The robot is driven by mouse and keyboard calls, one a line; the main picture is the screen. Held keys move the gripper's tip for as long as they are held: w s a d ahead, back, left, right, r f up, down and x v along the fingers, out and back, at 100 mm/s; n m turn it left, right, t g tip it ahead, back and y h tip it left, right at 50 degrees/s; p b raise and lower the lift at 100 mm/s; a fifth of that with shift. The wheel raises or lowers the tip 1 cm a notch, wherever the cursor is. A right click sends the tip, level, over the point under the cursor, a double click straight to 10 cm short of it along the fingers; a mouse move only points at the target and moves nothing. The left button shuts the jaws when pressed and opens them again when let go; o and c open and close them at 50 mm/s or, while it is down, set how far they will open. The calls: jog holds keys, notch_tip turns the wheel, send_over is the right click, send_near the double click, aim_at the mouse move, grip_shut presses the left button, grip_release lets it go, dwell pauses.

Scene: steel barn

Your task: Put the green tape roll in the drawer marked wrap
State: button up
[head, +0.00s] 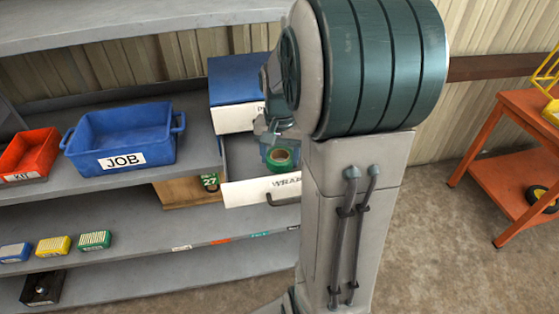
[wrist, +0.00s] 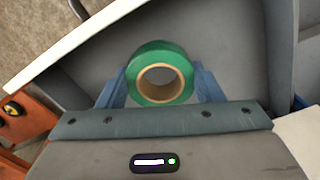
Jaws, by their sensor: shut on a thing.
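The green tape roll (head: 281,158) is held at my gripper, over the open drawer marked WRAP (head: 250,192). In the wrist view the green tape roll (wrist: 160,53) sits between the two blue fingers of my gripper (wrist: 161,85), which are shut on it. The drawer is pulled out, and its grey inside (wrist: 215,35) shows around the roll in the wrist view. I cannot tell how far the roll is above the drawer floor. My arm hides the right part of the drawer front and its label end.
A blue-topped unit (head: 236,80) with a white labelled front stands above the open drawer. A blue JOB bin (head: 120,138) and a red KIT bin (head: 28,155) stand on the shelf to the left. An orange cart (head: 510,180) stands at the right.

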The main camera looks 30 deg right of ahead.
aim_at(280, 164)
jog(key=shift+f, duration=1.45)
jog(key=shift+f, duration=0.2)
jog(key=o, duration=1)
jog(key=shift+r, duration=0.1)
jog(key=shift+r, duration=0.1)
notch_tip(280, 164, up, 11)
jog(key=s+a+n+t, duration=0.1)
jog(key=s+a+n, duration=0.1)
jog(key=s+a, duration=0.2)
jog(key=s+a+f+n+t, duration=0.1)
jog(key=s+a+n, duration=0.2)
jog(key=s+a, duration=0.1)
jog(key=s+a+f+n+t, duration=0.1)
jog(key=s+a+n, duration=0.1)
jog(key=s+a, duration=0.2)
jog(key=shift+s+n+t+b, duration=0.3)
jog(key=shift+s+n+b, duration=0.05)
jog(key=shift+n, duration=0.05)
